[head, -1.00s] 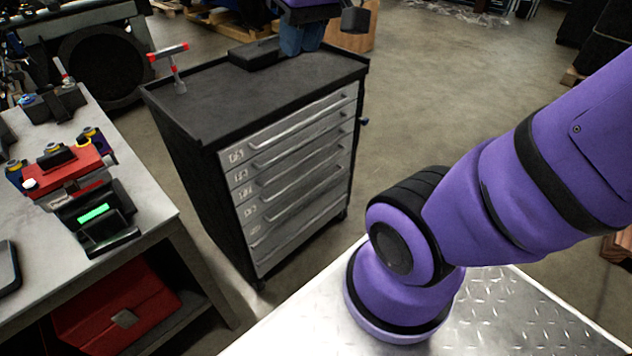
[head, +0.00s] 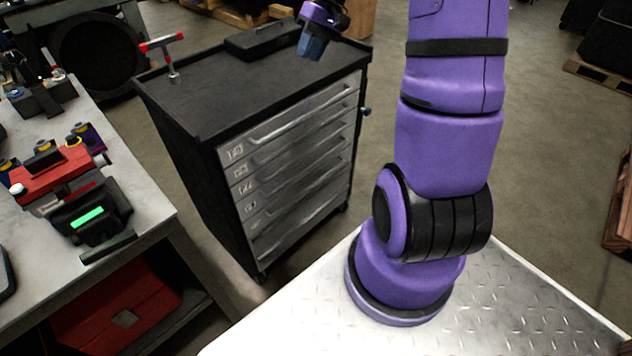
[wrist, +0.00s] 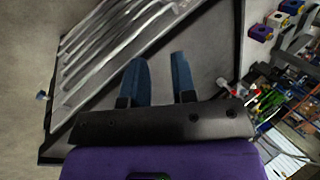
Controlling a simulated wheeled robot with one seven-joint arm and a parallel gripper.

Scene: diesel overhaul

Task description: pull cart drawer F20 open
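The black tool cart (head: 190,95) stands left of centre in the head view, with a stack of several grey drawers (head: 290,170) on its front. Each drawer has a long bar handle and a small label at its left end. The labels are too blurred to tell which is F20. All drawers look closed. My gripper (head: 311,45) is above the back right part of the cart top, clear of the handles. In the wrist view its two blue fingers (wrist: 158,68) are apart with nothing between them, and the drawer handles (wrist: 105,55) slant across the upper left.
A red-handled T-shaped tool (head: 168,55) and a black case (head: 262,42) are on the cart top. A workbench (head: 150,200) with red and black devices stands close on the left.

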